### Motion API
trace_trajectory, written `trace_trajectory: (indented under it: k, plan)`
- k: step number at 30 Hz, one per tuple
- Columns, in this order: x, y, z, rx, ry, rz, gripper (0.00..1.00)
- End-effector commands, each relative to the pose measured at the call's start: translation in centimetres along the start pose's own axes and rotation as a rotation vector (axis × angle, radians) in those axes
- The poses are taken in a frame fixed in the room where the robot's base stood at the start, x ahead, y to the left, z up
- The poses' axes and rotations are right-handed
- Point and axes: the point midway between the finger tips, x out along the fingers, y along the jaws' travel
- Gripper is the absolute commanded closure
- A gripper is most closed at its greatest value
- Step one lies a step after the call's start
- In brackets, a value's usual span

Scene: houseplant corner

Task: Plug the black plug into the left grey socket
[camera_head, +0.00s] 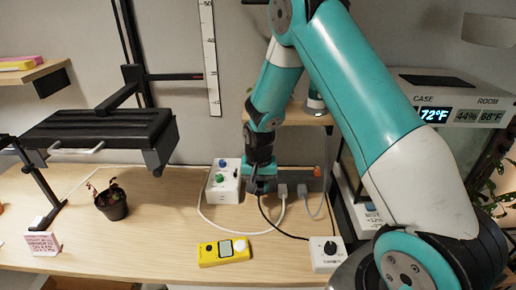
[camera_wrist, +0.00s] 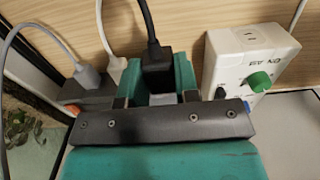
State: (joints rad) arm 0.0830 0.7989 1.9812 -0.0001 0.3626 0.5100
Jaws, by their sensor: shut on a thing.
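My gripper (camera_wrist: 157,80) is shut on the black plug (camera_wrist: 157,58), with a finger on each side of it. A black cable (camera_head: 266,212) runs from the plug. In the head view my gripper (camera_head: 260,186) is at the left end of the dark grey socket strip (camera_head: 316,184). The strip also shows in the wrist view (camera_wrist: 92,96). My gripper covers the strip's left part, so the left grey socket is hidden. I cannot tell whether the black plug is seated or only above it.
A white plug (camera_head: 282,189) and a grey plug (camera_head: 301,189) stand in the strip beside my gripper. A white box with knobs (camera_head: 224,182) stands close on the left. A yellow meter (camera_head: 224,251) and a white dial box (camera_head: 326,254) lie in front. A potted plant (camera_head: 112,203) stands farther left.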

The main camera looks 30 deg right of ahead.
Motion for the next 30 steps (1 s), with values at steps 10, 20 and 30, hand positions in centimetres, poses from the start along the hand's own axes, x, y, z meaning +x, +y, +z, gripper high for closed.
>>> trace_trajectory:
  k: [10, 20, 30]
  plan:
    - [4.3, 1.2, 1.9, 0.0, 0.0, 0.0, 0.95]
    - [6.5, 1.2, 0.0, 0.001, 0.002, -0.001, 0.95]
    - [6.6, 1.2, -3.0, 0.0, 0.003, -0.001, 0.95]
